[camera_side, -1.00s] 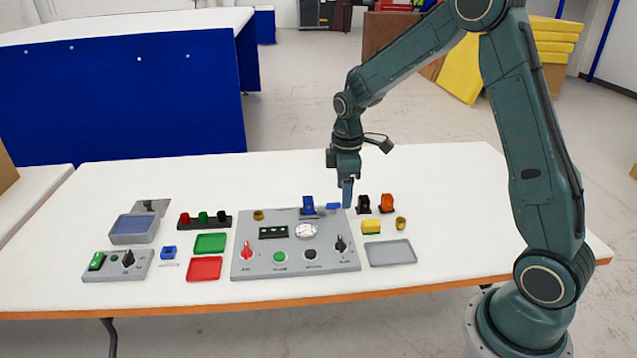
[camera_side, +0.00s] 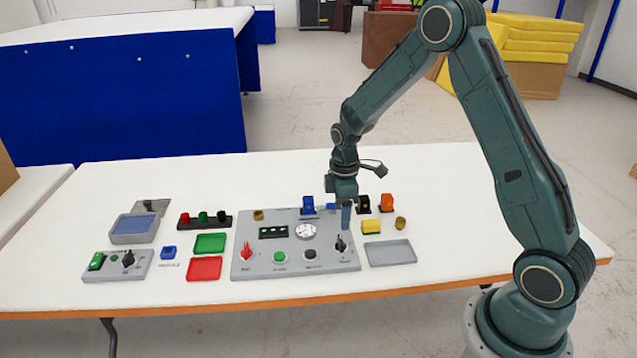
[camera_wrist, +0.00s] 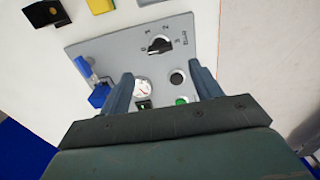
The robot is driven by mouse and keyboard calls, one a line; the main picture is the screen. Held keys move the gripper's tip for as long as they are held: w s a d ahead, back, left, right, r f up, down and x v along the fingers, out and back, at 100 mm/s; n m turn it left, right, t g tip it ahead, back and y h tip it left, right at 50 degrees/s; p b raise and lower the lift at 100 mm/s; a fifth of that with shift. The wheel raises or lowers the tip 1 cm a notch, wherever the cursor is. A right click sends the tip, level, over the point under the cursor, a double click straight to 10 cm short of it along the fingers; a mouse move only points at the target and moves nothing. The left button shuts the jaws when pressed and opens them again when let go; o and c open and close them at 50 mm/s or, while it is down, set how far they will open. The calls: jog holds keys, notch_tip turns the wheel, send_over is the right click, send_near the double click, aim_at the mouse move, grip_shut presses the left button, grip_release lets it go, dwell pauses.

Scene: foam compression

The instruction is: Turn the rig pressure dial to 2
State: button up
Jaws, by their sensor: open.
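The grey rig panel (camera_side: 296,262) lies on the white table. A black dial (camera_side: 341,244) sits at the panel's right side in the side view. In the wrist view the black dial (camera_wrist: 160,46) has small numbers around it, including 1, 2 and 3. I cannot clearly tell which number its pointer marks. My gripper (camera_side: 345,222) points down just above and behind the dial, apart from it. In the wrist view my gripper (camera_wrist: 165,85) has its two fingers spread with nothing between them, and the dial shows beyond the fingertips.
The panel also has a red knob (camera_side: 246,252), a green button (camera_side: 280,257), a black button (camera_side: 310,254), a round gauge (camera_side: 306,231) and a blue lever (camera_side: 308,204).

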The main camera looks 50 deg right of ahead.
aim_at(341, 240)
jog(key=shift+f, duration=4.3)
jog(key=shift+c, duration=0.4)
jog(key=c, duration=0.9)
